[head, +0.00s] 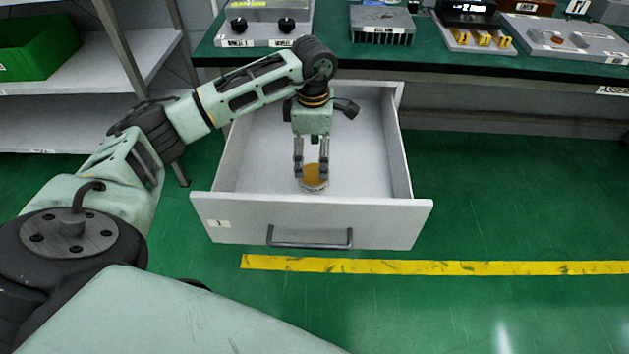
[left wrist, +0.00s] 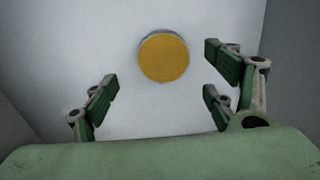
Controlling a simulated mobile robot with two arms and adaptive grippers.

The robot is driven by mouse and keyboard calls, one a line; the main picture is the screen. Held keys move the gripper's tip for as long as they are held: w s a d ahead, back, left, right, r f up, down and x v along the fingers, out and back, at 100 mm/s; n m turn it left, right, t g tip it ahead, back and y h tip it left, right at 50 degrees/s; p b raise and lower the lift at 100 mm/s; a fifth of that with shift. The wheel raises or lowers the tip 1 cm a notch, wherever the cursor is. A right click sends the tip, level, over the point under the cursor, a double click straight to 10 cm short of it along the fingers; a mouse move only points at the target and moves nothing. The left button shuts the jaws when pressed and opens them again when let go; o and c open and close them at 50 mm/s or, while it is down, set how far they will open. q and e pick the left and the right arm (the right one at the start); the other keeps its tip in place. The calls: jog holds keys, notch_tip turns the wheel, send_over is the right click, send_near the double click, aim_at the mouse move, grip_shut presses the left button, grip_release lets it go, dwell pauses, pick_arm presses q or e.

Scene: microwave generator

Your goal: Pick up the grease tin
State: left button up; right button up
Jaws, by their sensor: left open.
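The grease tin is a small round tin with an amber-yellow top (head: 314,176) and a pale metal rim. It rests on the floor of the open white drawer, near the drawer front. My left gripper (head: 311,172) points down into the drawer, its fingers open around or just above the tin in the head view. In the left wrist view the tin (left wrist: 164,58) lies ahead of the open fingers (left wrist: 160,100), with space on both sides and no visible contact. My right gripper is not in view.
The drawer (head: 300,215) is pulled out under a green-topped workbench (head: 335,58), its walls close around my gripper. Devices and a finned heat sink (head: 382,24) stand on the bench. A shelf with a green bin (head: 35,47) is at left. The floor at right is clear.

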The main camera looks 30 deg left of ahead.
aim_at(314, 173)
pick_arm(q)
notch_tip(314, 173, down, 7)
jog(key=shift+d+r+b, duration=0.15)
jog(key=shift+r+b, duration=0.05)
jog(key=shift+b, duration=0.1)
jog(key=shift+r, duration=0.1)
jog(key=c, duration=1.5)
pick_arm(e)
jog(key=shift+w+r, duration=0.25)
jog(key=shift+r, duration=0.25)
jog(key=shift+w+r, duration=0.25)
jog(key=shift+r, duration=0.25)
pick_arm(q)
jog(key=shift+o, duration=0.2)
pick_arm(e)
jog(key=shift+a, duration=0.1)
